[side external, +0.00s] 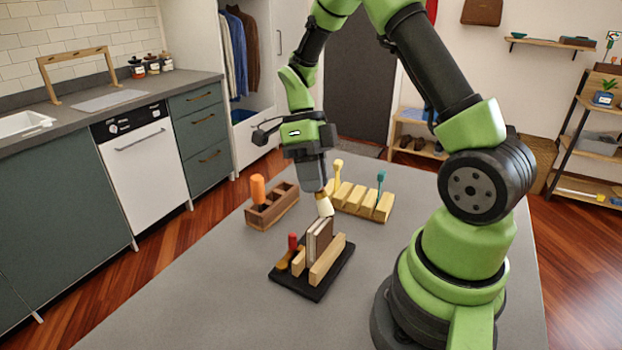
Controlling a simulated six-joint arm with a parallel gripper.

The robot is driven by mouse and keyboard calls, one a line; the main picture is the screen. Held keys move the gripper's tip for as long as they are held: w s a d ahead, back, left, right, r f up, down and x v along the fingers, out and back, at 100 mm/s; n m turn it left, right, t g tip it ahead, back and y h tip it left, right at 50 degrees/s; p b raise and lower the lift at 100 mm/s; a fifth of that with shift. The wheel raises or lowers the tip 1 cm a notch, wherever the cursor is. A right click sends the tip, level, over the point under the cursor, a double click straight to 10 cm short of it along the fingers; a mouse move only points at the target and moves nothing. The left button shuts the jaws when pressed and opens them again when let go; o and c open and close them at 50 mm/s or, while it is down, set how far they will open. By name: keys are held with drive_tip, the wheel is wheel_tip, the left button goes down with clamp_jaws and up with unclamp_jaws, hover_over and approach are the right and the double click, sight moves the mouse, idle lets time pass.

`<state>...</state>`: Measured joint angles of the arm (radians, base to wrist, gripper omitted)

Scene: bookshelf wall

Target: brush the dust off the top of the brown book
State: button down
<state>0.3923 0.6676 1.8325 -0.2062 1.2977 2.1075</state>
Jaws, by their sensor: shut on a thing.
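The brown book (324,243) stands upright between pale wooden rails on a black base (285,281) on the grey table. A lighter-edged book (311,246) stands against its left side. My gripper (317,189) points down just above the books, shut on a brush (325,206) whose cream lower part shows. Its handle is hidden by the jaws. The brush's lower end is at the top edge of the brown book; I cannot tell whether they touch. Dust on the book is too small to make out.
A red-handled tool (292,242) stands at the base's left. Behind are a brown compartment block (272,213) with an orange-handled item (257,188), and a slotted wooden rack (352,203) with yellow (338,172) and teal (381,179) tools. The table's front left is clear.

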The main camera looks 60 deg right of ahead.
drive_tip(key=shift+a, duration=2.2)
drive_tip(key=shift+w+d, duration=0.2)
drive_tip(key=shift+d, duration=2.15)
drive_tip(key=shift+a+r, duration=0.15)
drive_tip(key=shift+r, duration=2.9)
drive_tip(key=shift+r, duration=1.5)
